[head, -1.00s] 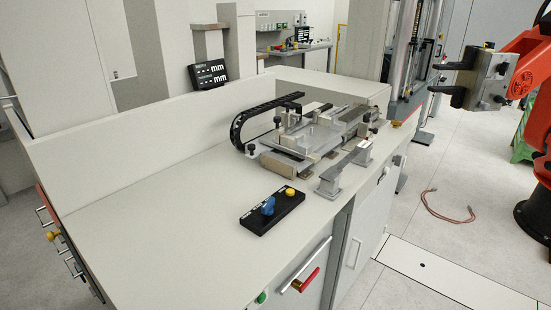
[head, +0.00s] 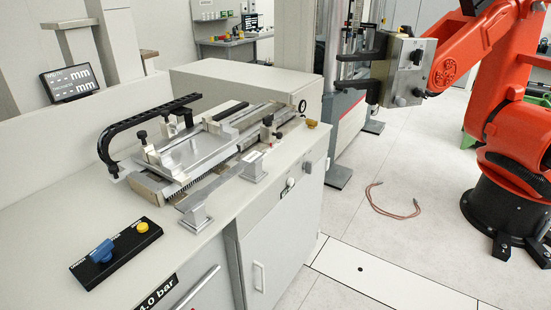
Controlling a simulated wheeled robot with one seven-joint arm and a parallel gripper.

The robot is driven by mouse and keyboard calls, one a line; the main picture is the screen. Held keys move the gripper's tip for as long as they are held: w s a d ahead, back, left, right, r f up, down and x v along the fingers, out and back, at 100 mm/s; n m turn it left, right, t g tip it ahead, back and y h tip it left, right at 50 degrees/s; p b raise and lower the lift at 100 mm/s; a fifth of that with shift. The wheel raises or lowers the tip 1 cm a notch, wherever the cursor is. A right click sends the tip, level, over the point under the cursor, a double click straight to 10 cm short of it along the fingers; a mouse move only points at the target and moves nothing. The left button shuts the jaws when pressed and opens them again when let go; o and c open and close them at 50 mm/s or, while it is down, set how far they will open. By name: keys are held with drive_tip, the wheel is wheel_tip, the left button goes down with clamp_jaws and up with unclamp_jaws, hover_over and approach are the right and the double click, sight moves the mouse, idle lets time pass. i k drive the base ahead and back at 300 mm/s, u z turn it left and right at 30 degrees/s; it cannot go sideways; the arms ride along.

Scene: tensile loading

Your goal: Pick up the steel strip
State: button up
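The steel strip (head: 220,187) looks like a thin flat grey bar. It lies across two small metal stands, a near one (head: 195,219) and a far one (head: 253,169), close to the right edge of the bench. The strip's far end rests at a stand with a white label. Nothing is holding the strip. My gripper is not in view.
The bench (head: 60,220) holds a measuring fixture (head: 187,152) behind the strip, a black cable chain (head: 135,130) and a black button box (head: 117,252). An orange floor-mounted arm (head: 477,58) with open jaws stands right. A hose (head: 385,209) lies on the floor.

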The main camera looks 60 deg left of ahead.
sight(187, 205)
drive_tip(key=i, duration=1.65)
drive_tip(key=u, duration=4.65)
drive_tip(key=i, duration=1.2)
drive_tip(key=z, duration=0.05)
